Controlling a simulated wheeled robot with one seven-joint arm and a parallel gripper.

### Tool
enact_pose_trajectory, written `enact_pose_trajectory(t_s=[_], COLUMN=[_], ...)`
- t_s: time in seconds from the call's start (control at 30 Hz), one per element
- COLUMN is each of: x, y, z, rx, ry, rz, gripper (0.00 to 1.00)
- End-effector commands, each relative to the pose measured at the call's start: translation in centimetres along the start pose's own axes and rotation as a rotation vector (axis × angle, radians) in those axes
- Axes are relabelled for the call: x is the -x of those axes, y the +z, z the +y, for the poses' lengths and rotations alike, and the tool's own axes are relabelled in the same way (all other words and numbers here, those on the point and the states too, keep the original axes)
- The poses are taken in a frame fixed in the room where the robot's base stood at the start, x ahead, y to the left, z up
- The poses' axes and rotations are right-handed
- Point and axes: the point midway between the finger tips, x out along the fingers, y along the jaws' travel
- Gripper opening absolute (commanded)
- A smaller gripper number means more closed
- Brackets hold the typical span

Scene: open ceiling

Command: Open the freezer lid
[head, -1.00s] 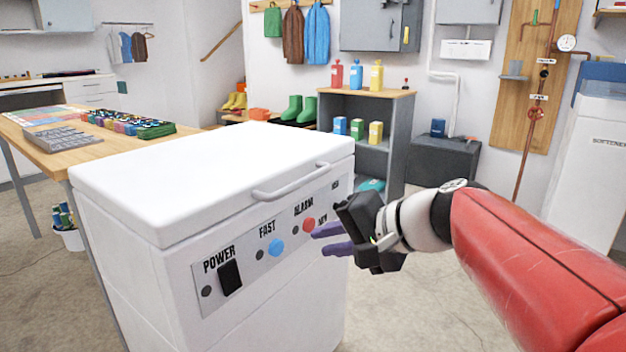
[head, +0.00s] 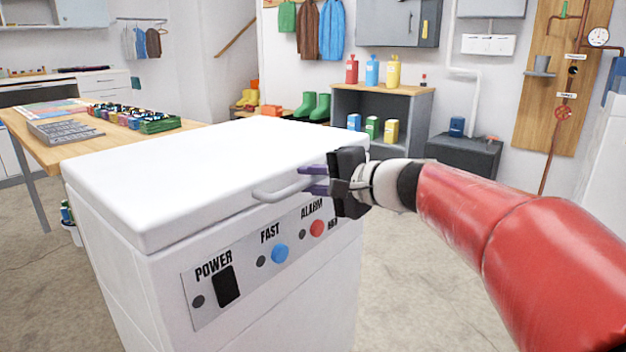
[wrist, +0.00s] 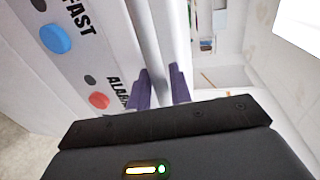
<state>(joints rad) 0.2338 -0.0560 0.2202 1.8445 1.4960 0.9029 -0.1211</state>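The white chest freezer (head: 150,290) stands in front of me with its white lid (head: 190,170) lying shut on top. A light grey bar handle (head: 284,193) runs along the lid's front edge above the control panel. My gripper (head: 306,179) is at the right end of this handle, its purple fingers pointing left. In the wrist view the handle (wrist: 148,45) runs between the two spread fingers (wrist: 160,75), with some gap visible. The right end of the handle is partly hidden by the fingers in the head view.
The panel below the handle carries a black power switch (head: 226,286), a blue button (head: 280,253) and a red button (head: 317,228). A wooden table (head: 60,155) stands behind left. A grey shelf (head: 350,103) with bottles stands behind the freezer. Floor at right is clear.

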Motion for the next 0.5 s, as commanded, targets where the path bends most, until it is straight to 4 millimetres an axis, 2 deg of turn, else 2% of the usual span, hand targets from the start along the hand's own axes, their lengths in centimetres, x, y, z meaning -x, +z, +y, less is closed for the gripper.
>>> enact_pose_trajectory(t_s=[0.2,0.37,0.5], x=[-0.05,-0.04,-0.03], y=[0.01,0.01,0.01], z=[-0.01,-0.01,0.01], rx=[0.001,0.001,0.001], ry=[0.0,0.0,0.0], rz=[0.0,0.0,0.0], gripper=[0.21,0.01,0.0])
